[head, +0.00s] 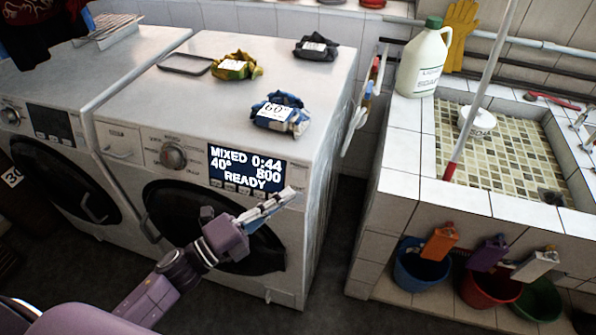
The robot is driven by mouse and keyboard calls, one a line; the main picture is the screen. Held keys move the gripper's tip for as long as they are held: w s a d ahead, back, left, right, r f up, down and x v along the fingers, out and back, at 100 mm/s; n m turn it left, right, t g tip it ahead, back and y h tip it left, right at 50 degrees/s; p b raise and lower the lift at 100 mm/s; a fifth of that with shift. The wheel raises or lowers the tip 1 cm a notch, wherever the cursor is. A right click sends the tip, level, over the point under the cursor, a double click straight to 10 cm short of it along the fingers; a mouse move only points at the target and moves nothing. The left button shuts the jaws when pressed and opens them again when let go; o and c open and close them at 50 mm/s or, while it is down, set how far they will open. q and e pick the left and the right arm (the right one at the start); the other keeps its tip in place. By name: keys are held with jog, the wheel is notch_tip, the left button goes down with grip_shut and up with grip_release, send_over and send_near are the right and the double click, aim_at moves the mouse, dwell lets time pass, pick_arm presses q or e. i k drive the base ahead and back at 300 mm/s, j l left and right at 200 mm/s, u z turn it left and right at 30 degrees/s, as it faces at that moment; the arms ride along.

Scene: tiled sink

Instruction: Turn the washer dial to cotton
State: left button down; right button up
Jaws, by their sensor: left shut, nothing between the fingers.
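The washer (330,75) is a white front loader with a dark round door. Its dial (173,156) is a grey round knob on the front panel, left of the display. The display (247,170) reads "MIXED 0:44, 40°, 800, READY". The small labels around the dial are too small to read. My left gripper (280,202) is shut and empty. It is in front of the washer, below and right of the display, well to the right of the dial and apart from it. My right gripper is not in view.
Crumpled cloths (281,113) with tags and a dark tray (185,63) lie on the washer top. A second machine (50,90) stands at the left.

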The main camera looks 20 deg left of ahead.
aim_at(170, 158)
jog(key=u, duration=1.4)
